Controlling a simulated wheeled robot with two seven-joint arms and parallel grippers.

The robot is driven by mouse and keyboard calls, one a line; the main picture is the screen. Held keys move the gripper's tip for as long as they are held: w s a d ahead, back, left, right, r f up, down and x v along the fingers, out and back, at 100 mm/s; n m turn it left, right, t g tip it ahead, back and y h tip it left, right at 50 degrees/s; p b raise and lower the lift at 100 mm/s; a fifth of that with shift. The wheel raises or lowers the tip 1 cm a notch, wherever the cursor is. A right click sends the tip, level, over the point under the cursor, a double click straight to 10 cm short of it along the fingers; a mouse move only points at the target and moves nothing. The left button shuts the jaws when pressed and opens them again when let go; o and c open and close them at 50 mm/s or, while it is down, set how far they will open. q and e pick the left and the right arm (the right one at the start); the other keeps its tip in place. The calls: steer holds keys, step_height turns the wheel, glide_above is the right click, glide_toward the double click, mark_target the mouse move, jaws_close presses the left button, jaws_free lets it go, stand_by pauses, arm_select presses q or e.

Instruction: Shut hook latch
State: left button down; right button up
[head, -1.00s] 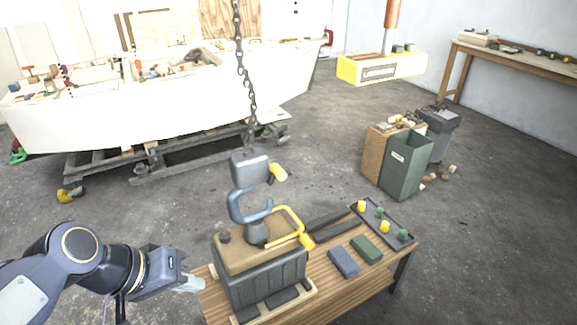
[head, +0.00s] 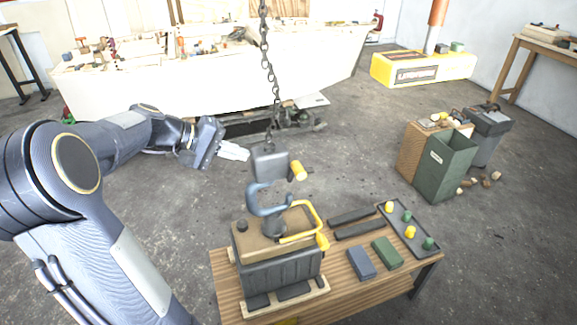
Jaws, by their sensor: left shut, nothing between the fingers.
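A grey hook block (head: 268,163) hangs on a chain, with a blue-grey hook (head: 256,203) below it. A short yellow knob (head: 298,171) sticks out at the block's right. A bent yellow bar (head: 317,216) with a thicker yellow end (head: 322,242) stands right of the hook, above a dark box with a brown top (head: 250,240). I cannot tell whether this bar is the latch or joins the hook. My left gripper (head: 236,152) is shut and empty, left of the block and apart from it. My right gripper is not in view.
The box stands on a wooden bench (head: 350,295), with a blue block (head: 361,263), a green block (head: 387,252) and a tray (head: 399,241) of yellow and green pieces. A white hull (head: 205,80) lies behind. Bare floor separates bench and bins (head: 447,165).

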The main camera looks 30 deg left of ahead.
mark_target(295, 169)
arm_select(q)
steer(key=p+x, duration=0.2)
steer(key=x, duration=1.2)
steer(key=shift+p, duration=0.35)
